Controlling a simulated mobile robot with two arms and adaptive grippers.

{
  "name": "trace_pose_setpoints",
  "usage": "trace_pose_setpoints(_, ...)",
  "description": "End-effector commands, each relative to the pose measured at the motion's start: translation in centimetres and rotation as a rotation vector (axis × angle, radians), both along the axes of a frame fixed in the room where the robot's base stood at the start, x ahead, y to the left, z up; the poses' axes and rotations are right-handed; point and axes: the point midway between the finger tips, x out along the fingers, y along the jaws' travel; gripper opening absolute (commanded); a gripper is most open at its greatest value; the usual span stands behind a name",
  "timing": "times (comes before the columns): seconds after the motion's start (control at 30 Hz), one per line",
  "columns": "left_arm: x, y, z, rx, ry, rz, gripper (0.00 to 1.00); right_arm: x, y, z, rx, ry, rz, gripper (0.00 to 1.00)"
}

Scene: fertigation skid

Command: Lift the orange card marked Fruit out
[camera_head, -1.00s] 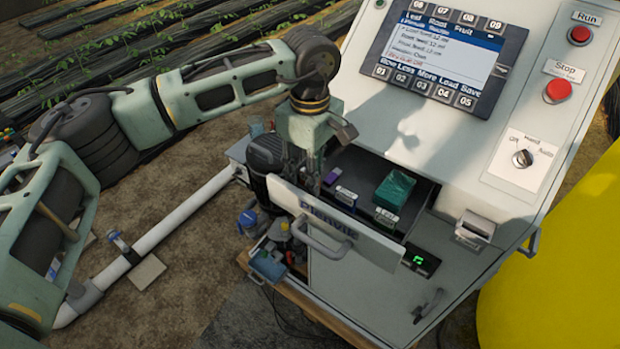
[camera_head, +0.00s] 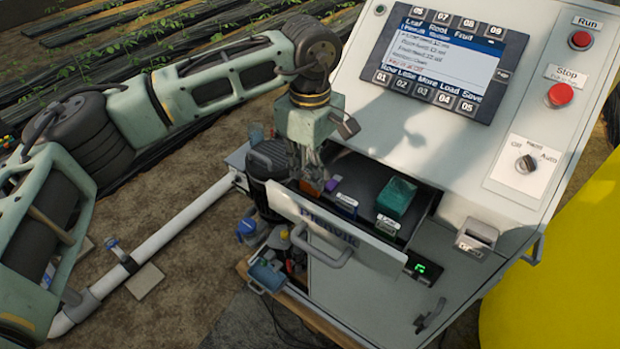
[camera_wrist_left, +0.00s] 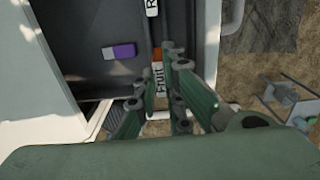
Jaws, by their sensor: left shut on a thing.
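The orange card marked Fruit (camera_head: 312,187) shows as a small orange patch at the left end of the open drawer (camera_head: 380,243), just behind its front panel. In the left wrist view its white label (camera_wrist_left: 158,80) reads "Fruit", with a bit of orange above it. My left gripper (camera_head: 308,172) points down over that end of the drawer and is shut on the card. Its fingers hide part of the card. I cannot tell whether the card's lower edge is clear of the drawer. My right gripper is in neither view.
A dark canister (camera_head: 268,165) stands left of the drawer.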

Motion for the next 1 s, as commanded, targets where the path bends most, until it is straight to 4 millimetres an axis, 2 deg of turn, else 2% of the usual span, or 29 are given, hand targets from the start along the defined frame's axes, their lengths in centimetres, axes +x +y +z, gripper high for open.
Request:
trace_pose_setpoints(0.1,0.1,-0.1,1.8,-0.002,-0.008,0.000,0.00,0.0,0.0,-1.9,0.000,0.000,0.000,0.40)
trace_pose_setpoints(0.4,-4.8,-4.8,5.7,-0.001,-0.005,-0.006,0.00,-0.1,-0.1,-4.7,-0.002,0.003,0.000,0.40)
trace_pose_setpoints(0.6,-7.2,-6.9,7.9,0.000,-0.004,-0.003,0.00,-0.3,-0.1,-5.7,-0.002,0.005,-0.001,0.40)
trace_pose_setpoints(0.8,-8.3,-7.9,8.7,0.001,-0.002,-0.001,0.00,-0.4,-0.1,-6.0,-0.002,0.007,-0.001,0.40)
trace_pose_setpoints(1.0,-8.5,-8.1,8.9,0.000,0.000,0.000,0.00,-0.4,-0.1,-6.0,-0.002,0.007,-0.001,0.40)
